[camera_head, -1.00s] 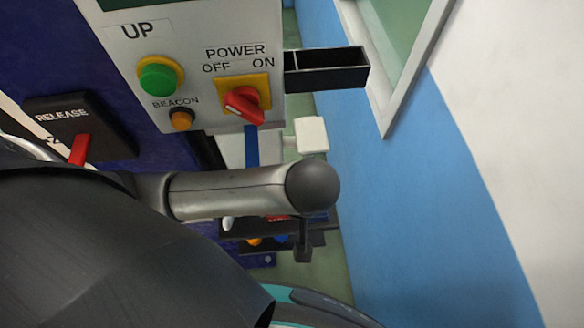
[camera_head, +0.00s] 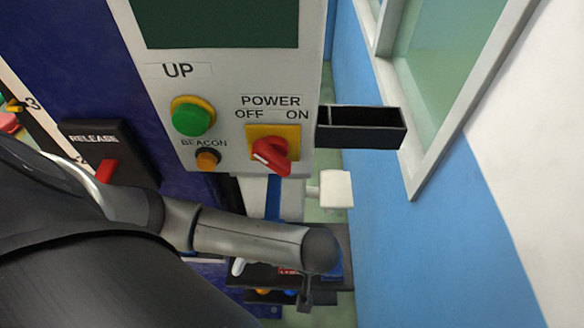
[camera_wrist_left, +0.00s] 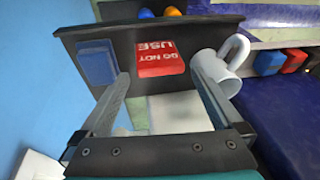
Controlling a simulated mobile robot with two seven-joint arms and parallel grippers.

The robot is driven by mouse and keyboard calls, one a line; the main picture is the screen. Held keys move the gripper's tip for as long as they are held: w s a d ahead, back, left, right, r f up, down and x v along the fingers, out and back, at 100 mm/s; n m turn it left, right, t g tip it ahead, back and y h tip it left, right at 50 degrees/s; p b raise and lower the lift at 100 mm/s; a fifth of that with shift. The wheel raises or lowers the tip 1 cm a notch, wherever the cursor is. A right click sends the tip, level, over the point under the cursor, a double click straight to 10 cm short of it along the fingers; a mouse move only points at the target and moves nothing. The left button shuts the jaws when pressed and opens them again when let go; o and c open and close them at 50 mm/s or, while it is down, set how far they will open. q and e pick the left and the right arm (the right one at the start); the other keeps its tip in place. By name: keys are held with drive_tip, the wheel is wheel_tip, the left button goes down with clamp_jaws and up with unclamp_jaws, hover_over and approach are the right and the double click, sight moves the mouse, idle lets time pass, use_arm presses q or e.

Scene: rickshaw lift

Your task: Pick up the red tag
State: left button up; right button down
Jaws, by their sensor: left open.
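The red tag (camera_wrist_left: 158,60), lettered "DO NOT USE", lies on a dark shelf (camera_wrist_left: 222,33) in the left wrist view, between a blue block and a white mug. In the head view only a small red piece of the tag (camera_head: 288,271) shows beneath my arm. My left gripper (camera_wrist_left: 160,82) is open and empty, with its two fingers spread on either side of the near edge of the tag. The tag does not look gripped. In the head view my left arm mostly hides the gripper. My right gripper is not in view.
The blue block (camera_wrist_left: 97,63) is close to one finger and the white mug (camera_wrist_left: 218,70) close to the other. A panel (camera_head: 225,105) with a red power switch (camera_head: 270,155) and an empty black holder (camera_head: 362,128) stand above. A blue and white wall is at right.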

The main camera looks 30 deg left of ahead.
use_arm(q)
drive_tip(key=x, duration=0.4)
drive_tip(key=shift+b, duration=0.3)
drive_tip(key=shift+c, duration=0.2)
drive_tip(key=c, duration=1.4)
drive_tip(key=shift+r, duration=0.1)
